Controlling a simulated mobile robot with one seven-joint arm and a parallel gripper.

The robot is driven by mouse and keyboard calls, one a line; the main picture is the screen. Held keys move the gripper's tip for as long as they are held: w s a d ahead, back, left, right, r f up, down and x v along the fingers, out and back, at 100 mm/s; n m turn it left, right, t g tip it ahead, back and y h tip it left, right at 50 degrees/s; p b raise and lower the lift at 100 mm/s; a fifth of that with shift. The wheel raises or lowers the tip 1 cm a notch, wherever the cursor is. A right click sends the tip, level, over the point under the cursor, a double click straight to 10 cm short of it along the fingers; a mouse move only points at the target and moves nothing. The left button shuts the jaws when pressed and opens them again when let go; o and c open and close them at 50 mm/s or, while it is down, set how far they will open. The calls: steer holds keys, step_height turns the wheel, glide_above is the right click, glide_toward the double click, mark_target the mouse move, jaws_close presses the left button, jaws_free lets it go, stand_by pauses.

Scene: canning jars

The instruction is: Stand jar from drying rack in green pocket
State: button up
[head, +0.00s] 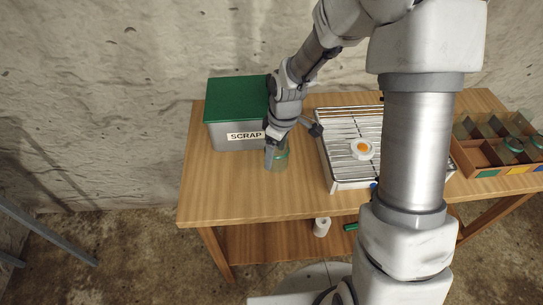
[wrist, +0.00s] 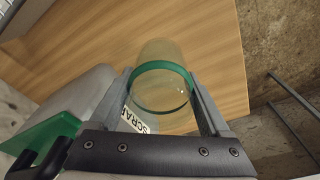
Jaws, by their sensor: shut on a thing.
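My gripper (head: 270,146) is shut on a clear glass jar with a green band (head: 279,161), just right of the SCRAP bin. In the wrist view the jar (wrist: 160,48) sits between the two fingers of my gripper (wrist: 165,100), with its green-banded end toward me. I cannot tell whether its far end touches the table. The drying rack (head: 335,163) is a wire grid on a tray in the middle of the table. The green label of a pocket (head: 487,174) shows at the left front of the divided crate (head: 468,163), at the table's right.
The grey SCRAP bin (head: 226,138) with a green lid (head: 236,98) stands at the table's back left. A white and orange round item (head: 362,148) lies on the rack. The table's front left (head: 225,195) is clear. My arm hides part of the rack.

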steer(key=s+d+r+p, duration=0.1)
steer(key=s+d+r, duration=0.5)
steer(key=s, duration=0.1)
steer(key=shift+s+d, duration=0.35)
steer(key=shift+d, duration=0.05)
steer(key=shift+d, duration=0.1)
